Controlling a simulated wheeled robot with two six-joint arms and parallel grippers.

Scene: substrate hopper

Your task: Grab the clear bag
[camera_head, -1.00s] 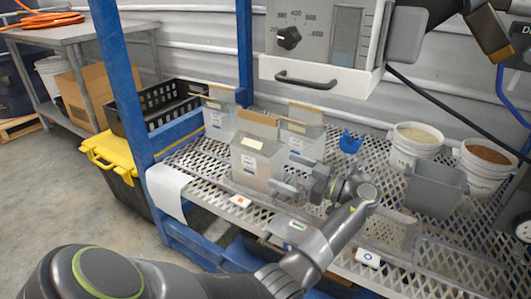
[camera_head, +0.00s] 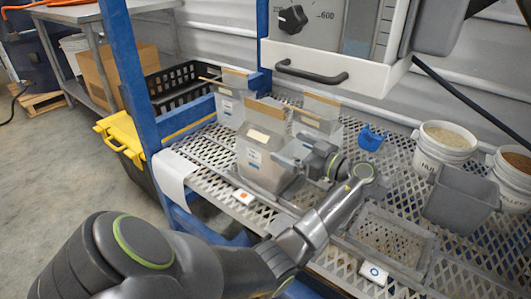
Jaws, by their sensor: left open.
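Three clear bags with brown top strips and white labels stand upright on the mesh shelf: a front one (camera_head: 255,158), one at the back left (camera_head: 229,104) and one at the back right (camera_head: 316,122). My left gripper (camera_head: 284,168) comes in from the right with its fingers pointing left. It is open at the right side of the front bag, and its fingertips overlap that bag's right edge. I cannot tell whether they touch it. My right gripper is out of view.
A blue post (camera_head: 136,80) stands left of the bags. A machine with a handle (camera_head: 312,76) hangs above. A blue scoop (camera_head: 371,138), a grey bin (camera_head: 460,200), a white bucket (camera_head: 444,148) and a wire-mesh tray (camera_head: 432,262) are to the right.

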